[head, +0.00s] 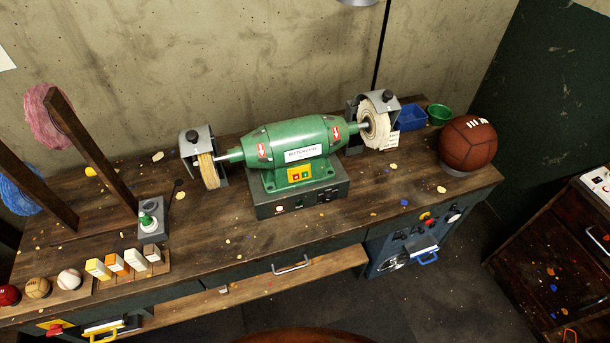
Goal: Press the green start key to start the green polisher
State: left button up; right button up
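The green polisher (287,139) stands on a grey base (322,192) at the middle of the wooden workbench (225,235). It has a shaft and a shrouded wheel at each end: a tan left wheel (208,170) and a pale right wheel (373,122). A small yellow key panel (299,173) is on its front, below the white label. The keys on it are too small for me to tell their colours or state surely. I cannot tell whether the wheels turn. Neither gripper is in view.
A grey box with a green-topped knob (147,219) stands left of the polisher. Several small balls and pale bars line the front left edge. A brown leather ball (467,143), blue bin (411,117) and green bowl (439,113) are at right. Bench front before the polisher is mostly clear.

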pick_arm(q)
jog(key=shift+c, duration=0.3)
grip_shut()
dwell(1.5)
